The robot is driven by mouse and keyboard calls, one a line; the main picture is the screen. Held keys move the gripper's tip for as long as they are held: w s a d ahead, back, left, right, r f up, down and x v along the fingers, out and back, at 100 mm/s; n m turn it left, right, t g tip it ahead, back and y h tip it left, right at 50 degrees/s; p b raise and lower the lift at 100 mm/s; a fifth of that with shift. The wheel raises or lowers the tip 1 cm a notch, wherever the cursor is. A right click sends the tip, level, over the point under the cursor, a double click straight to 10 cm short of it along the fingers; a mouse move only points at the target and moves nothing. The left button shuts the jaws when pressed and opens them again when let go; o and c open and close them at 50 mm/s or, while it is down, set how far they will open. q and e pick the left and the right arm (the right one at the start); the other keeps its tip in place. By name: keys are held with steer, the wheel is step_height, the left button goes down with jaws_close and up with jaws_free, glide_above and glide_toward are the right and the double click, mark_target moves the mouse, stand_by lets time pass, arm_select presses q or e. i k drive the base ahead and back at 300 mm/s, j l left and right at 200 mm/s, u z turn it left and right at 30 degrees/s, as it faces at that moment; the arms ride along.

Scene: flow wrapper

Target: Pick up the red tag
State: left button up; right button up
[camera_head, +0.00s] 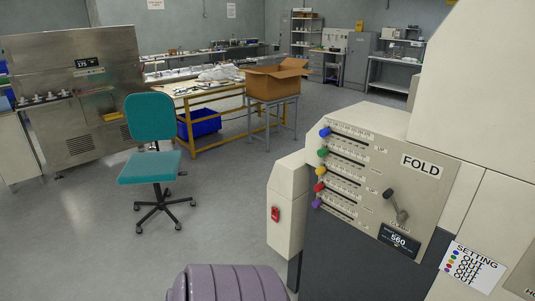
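I cannot make out a red tag for certain. A small red item, perhaps a switch (275,214), sits on the side of the cream housing at the left of the machine. A red knob (319,187) is on the left edge of the machine's FOLD panel (365,185), among blue, green, yellow and purple knobs beside slotted scales. Neither of my grippers is in view.
The large cream machine (470,90) fills the right side, with a black lever (396,207) and a SETTING label (472,268). A teal chair (150,168) stands left on open grey floor. Behind it are a yellow-framed table (215,146) and a cardboard box (272,84).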

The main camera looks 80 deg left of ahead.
mark_target(275, 215)
steer(key=u, duration=2.35)
